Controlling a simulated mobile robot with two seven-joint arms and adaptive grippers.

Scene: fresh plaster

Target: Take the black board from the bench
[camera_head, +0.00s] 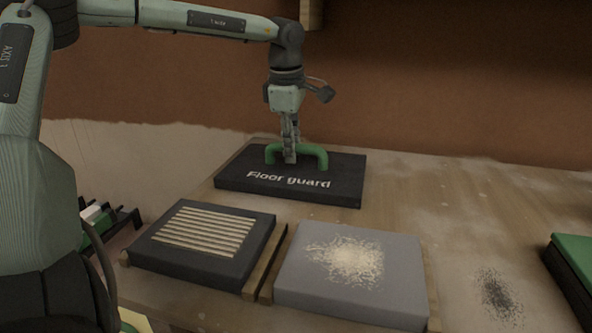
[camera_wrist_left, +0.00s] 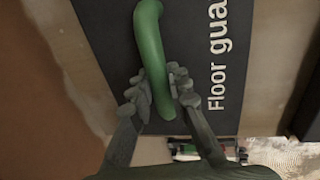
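The black board (camera_head: 240,168), lettered "Floor guard", lies flat at the back of the bench (camera_head: 450,210), with a green arched handle (camera_head: 316,153) on top. My left gripper (camera_head: 290,155) comes down from above at this handle. In the left wrist view its fingers (camera_wrist_left: 160,92) stand on either side of the green handle (camera_wrist_left: 149,45) and appear to touch it, so it looks shut on it. The black board (camera_wrist_left: 105,45) shows behind the fingers there. My right gripper is in neither view.
In front of the board are a dark block with pale slats (camera_head: 205,240) and a grey pad with pale grit (camera_head: 310,285), wooden strips between them. A green-topped dark block (camera_head: 575,250) stands at the right edge. The bench right of the board is mostly clear. A brown wall rises behind.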

